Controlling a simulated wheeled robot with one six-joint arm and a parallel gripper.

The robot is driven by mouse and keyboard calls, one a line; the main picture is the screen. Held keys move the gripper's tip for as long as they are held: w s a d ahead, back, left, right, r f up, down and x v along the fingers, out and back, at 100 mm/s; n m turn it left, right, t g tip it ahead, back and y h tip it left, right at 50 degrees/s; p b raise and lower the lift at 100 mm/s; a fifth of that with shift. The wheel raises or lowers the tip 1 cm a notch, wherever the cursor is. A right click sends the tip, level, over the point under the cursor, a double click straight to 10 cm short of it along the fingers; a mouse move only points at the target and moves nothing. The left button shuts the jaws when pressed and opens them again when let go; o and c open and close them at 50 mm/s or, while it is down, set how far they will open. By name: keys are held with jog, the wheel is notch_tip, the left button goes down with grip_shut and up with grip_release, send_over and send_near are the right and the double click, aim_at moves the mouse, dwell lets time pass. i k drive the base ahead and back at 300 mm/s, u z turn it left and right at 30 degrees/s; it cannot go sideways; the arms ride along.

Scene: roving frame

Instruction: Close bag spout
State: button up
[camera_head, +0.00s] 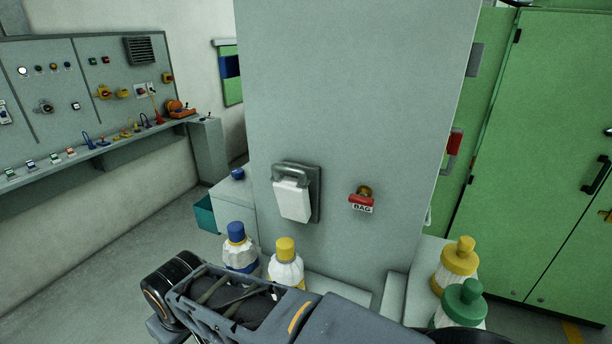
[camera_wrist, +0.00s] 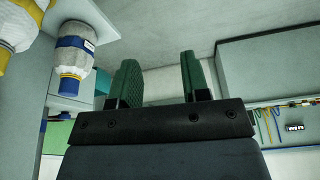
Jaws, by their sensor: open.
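A red fitting with a brass-coloured knob and a white label reading BAG (camera_head: 362,199) sits on the front of a grey cabinet. Left of it, a grey handle or clamp (camera_head: 297,169) is mounted over a white pouch-like piece (camera_head: 292,200). I cannot tell from this view whether the spout is open or shut. My gripper (camera_wrist: 158,78) shows in the wrist view with two green ridged fingers apart and nothing between them. It is not clearly visible in the head view, where my arm crosses the bottom, apart from the fitting.
Containers with a blue cap (camera_head: 236,231) and a yellow cap (camera_head: 285,246) stand below the cabinet front. Yellow-capped (camera_head: 458,258) and green-capped (camera_head: 464,297) ones stand at right. A control panel (camera_head: 90,80) lines the left wall. Green lockers (camera_head: 550,140) stand right. Floor at lower left is clear.

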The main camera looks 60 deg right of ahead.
aim_at(292, 194)
jog(key=z, duration=1.6)
jog(key=k, duration=1.25)
jog(key=u, duration=0.55)
jog(key=i, duration=1.5)
jog(key=z, duration=0.7)
